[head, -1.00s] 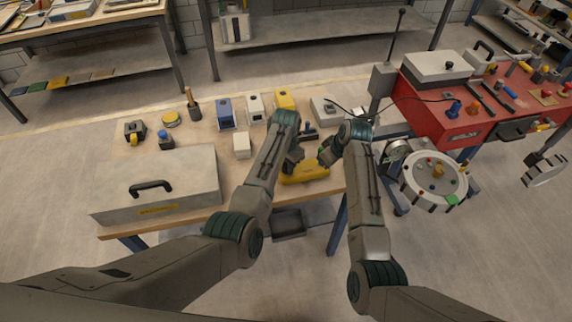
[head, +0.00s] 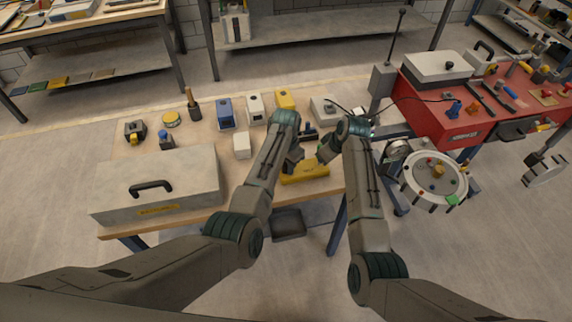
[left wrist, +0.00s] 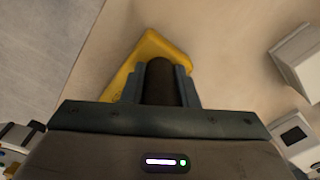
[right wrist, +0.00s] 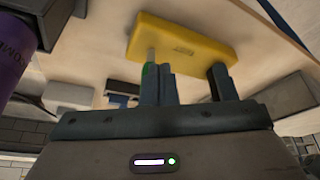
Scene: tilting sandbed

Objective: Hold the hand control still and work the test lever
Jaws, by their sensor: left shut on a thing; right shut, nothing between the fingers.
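The yellow hand control (head: 306,174) lies near the front right of the wooden table. In the left wrist view, my left gripper (left wrist: 165,85) is shut on a dark upright grip (left wrist: 160,78) in front of the yellow body (left wrist: 148,48). My right gripper (right wrist: 158,85) is shut and empty, close to the yellow body (right wrist: 180,38). A thin pale lever with a green part (right wrist: 150,65) shows beside its fingertips; I cannot tell whether they touch. In the head view, my left gripper (head: 293,160) and right gripper (head: 324,154) are partly hidden by my arms.
A large grey case (head: 190,165) fills the table's front left. Several small blocks and tools stand behind it. A dark tray (head: 288,224) shows below the table edge. A round drum unit (head: 435,182) and a red bench (head: 440,115) stand to the right.

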